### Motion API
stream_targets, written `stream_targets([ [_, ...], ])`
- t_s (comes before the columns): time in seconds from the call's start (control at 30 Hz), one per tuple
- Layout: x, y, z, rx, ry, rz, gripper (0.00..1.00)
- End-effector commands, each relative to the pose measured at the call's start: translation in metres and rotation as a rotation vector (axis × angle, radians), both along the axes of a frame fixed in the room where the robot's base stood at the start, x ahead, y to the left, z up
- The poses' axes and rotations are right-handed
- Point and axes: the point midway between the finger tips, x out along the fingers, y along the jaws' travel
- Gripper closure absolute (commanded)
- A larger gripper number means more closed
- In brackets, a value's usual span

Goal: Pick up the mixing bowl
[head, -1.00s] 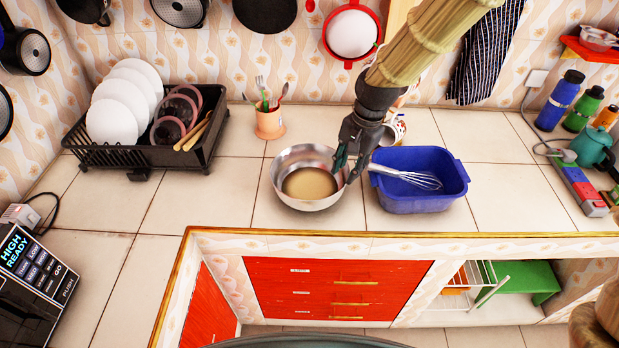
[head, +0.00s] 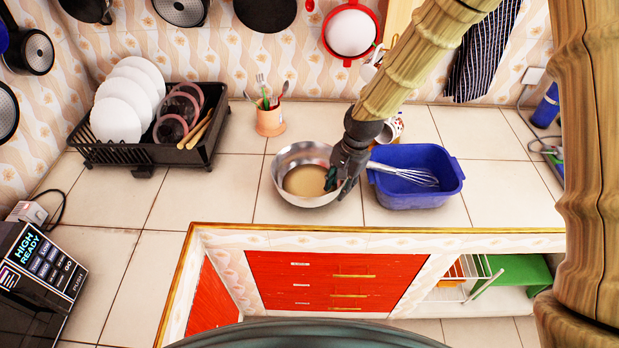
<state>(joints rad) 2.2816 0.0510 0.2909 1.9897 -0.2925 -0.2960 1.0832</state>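The mixing bowl (head: 290,160) is a shiny metal bowl with tan contents. It sits upright on the tiled counter (head: 240,195), left of a blue tub. My gripper (head: 338,185) is at the bowl's right rim, pointing down. One green-tipped finger shows over the inside of the bowl, and the other part is at the outer right side. The gripper hides part of the right rim. Whether the fingers are apart or closed on the rim cannot be made out.
The blue tub (head: 415,192) with a whisk (head: 412,177) stands close on the right. A utensil cup (head: 270,121) and a mug (head: 391,128) stand behind. A black dish rack (head: 120,152) is at left. The counter left of the bowl is clear.

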Motion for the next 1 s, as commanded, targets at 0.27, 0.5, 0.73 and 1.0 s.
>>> stream_targets([
  [0.27,0.000,0.004,-0.020,0.000,0.001,0.000,0.70],
  [0.5,0.000,0.004,-0.024,0.001,0.001,0.000,0.70],
  [0.73,0.000,0.004,-0.024,0.001,0.001,0.000,0.96],
  [1.0,0.000,0.004,-0.024,0.000,0.002,-0.001,1.00],
])
